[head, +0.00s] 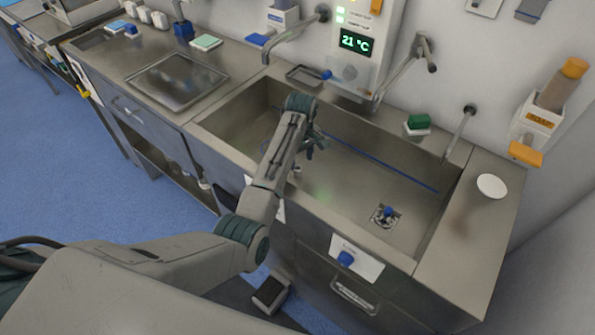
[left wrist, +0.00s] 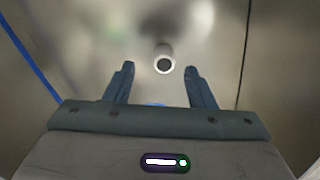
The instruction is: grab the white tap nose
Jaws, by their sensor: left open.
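A small pale cylinder with a white rim and dark hole, which looks like the white tap nose (left wrist: 163,62), shows in the left wrist view. It is beyond my fingertips, in the gap between them, against the metal sink. In the head view, a small pale piece (head: 297,169) beside my gripper may be the same thing. My left gripper (head: 314,146) is over the left part of the sink. In the left wrist view its two fingers (left wrist: 158,72) are spread apart with nothing between them. I cannot tell the exact distance to the nose. My right gripper is not in view.
The metal sink (head: 443,232) has raised walls and a drain with a blue knob (head: 388,212). A long blue rod (head: 385,168) crosses it and shows in the left wrist view (left wrist: 32,62). Taps (head: 402,70) overhang its back edge. A white disc (head: 491,187) lies on the right counter.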

